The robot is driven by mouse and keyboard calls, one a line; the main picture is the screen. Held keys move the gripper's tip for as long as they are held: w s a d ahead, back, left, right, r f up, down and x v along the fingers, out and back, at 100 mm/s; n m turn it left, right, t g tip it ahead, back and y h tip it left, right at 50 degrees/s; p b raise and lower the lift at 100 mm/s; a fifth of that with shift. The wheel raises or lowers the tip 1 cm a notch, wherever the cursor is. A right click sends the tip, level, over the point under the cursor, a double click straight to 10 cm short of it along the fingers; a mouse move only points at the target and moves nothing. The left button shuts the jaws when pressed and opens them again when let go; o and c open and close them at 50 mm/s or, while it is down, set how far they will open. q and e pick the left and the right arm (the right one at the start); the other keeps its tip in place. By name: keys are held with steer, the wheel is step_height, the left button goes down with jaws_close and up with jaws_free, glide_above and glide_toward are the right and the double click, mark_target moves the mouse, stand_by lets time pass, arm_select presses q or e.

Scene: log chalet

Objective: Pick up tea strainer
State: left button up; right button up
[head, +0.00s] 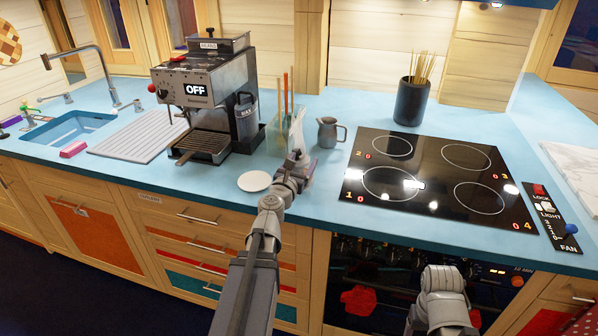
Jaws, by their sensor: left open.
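I cannot make out a tea strainer for certain. A clear container (279,136) with several upright sticks or utensils stands on the blue counter, right of the coffee machine. My left gripper (298,157) is open over the counter, in front of the container, and hides part of its lower right side. I cannot tell whether it touches anything. A small white saucer (254,181) lies at the counter's front, left of the gripper. Part of my right arm shows at the lower right, but its gripper is not seen.
A coffee machine (203,98) stands left of the container. A small metal jug (328,133) stands right of it. A black hob (437,178) and a dark pot of sticks (411,102) are further right. A ribbed draining board (139,138) and sink (68,127) are left.

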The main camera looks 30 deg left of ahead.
mark_target(298, 155)
arm_select(q)
steer(key=shift+a+f+n+y, duration=0.25)
steer(key=shift+a+n+y, duration=0.55)
steer(key=shift+a, duration=0.4)
steer(key=shift+x, duration=1.35)
steer(key=shift+h, duration=0.3)
steer(key=x, duration=0.5)
steer(key=shift+a, duration=0.35)
steer(key=shift+s, duration=0.1)
jaws_close()
